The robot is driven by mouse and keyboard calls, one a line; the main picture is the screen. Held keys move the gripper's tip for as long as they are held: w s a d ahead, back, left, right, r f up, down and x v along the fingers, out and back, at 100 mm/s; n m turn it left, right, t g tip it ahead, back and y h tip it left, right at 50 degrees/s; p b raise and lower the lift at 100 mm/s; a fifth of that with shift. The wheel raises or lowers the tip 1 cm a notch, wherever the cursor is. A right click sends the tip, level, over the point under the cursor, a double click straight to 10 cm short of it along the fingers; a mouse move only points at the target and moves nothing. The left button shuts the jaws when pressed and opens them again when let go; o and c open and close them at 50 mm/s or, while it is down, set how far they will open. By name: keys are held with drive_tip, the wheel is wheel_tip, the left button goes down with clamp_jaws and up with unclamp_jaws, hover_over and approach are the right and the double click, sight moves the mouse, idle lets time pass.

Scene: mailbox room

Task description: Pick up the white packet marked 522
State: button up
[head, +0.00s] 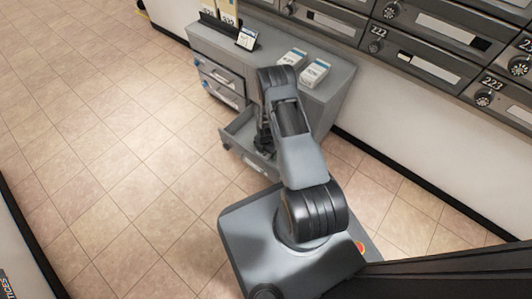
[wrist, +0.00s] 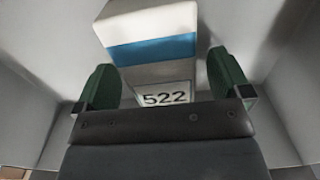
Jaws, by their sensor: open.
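The white packet marked 522 (wrist: 150,22) shows in the wrist view, with a blue band across it and its number label facing me. It lies inside grey walls that look like the inside of the open drawer (head: 238,130) low on the cabinet. My gripper (wrist: 165,85) is open, with one green-padded finger on each side of the packet and a gap visible at both sides. In the head view my gripper (head: 264,142) reaches down into the drawer, and my arm hides the packet there.
Grey mailboxes (head: 425,60) line the wall behind. The tiled floor (head: 100,130) at left is clear.

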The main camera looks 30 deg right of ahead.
drive_tip(key=shift+c, duration=0.2)
drive_tip(key=c, duration=1)
drive_tip(key=shift+r, duration=0.1)
